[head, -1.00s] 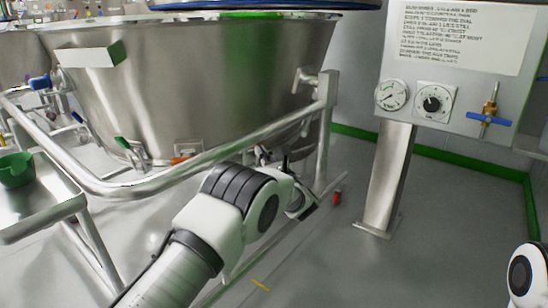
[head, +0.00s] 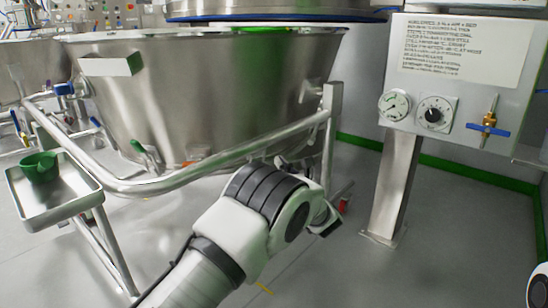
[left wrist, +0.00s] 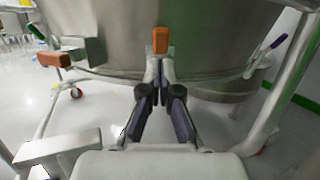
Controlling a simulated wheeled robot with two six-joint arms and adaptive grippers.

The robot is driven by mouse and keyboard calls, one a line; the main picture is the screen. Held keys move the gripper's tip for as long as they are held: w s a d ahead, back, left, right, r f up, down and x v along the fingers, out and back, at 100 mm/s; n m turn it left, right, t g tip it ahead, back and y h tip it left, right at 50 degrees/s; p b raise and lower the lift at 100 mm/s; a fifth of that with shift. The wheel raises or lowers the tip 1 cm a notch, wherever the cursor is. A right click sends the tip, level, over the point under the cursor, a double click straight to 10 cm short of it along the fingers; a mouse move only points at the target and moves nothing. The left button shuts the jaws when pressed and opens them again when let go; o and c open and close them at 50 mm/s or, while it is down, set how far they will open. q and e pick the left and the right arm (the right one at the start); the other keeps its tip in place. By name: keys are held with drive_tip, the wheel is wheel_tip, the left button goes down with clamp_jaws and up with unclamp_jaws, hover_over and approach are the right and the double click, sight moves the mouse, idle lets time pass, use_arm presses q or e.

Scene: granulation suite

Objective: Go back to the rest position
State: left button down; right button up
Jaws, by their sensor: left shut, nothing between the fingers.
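My left arm reaches in from the bottom of the head view, in front of the large steel bowl (head: 215,90). My left gripper (head: 328,222) is at its far end, partly hidden behind my own wrist, low by the rail of the bowl's frame. In the left wrist view, my left gripper (left wrist: 160,80) has its fingers together with nothing between them. An orange-tipped handle (left wrist: 160,40) on the bowl shows just beyond the fingertips; I cannot tell whether they touch. My right gripper is out of view; only a white joint shows at the lower right edge.
A tubular steel rail (head: 235,158) runs around the bowl. At left a steel tray (head: 68,208) carries a green scoop-like cup (head: 40,168). A control panel (head: 455,75) with dials stands on a post at right. Grey floor lies open between my arm and the post.

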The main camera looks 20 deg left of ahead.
use_arm(q)
drive_tip(key=s+a+f+m+g+h+p, duration=0.2)
drive_tip(key=s+a+f+m+h+p, duration=0.15)
drive_tip(key=s+f+m, duration=0.85)
drive_tip(key=s+a+f+m+g+h+p, duration=0.3)
drive_tip(key=s+a+f+m+h, duration=0.25)
drive_tip(key=s+f, duration=0.75)
drive_tip(key=s+d+f+m+g+h, duration=0.2)
drive_tip(key=s+f+m, duration=0.1)
drive_tip(key=s+m, duration=0.35)
drive_tip(key=s+d+f+m+g+h, duration=0.1)
drive_tip(key=s+d+f+m+g, duration=0.15)
drive_tip(key=s+m, duration=0.45)
drive_tip(key=s+d+f+m+g+h, duration=0.25)
drive_tip(key=s+m, duration=0.25)
drive_tip(key=s, duration=0.4)
drive_tip(key=s+d+m+g+h, duration=0.1)
drive_tip(key=s+d+m+g, duration=0.1)
drive_tip(key=s+m, duration=0.45)
wheel_tip(320, 180, up, 38)
drive_tip(key=w+m+p, duration=0.2)
drive_tip(key=p, duration=3.6)
drive_tip(key=shift+f+m, duration=0.2)
drive_tip(key=shift+m, duration=0.15)
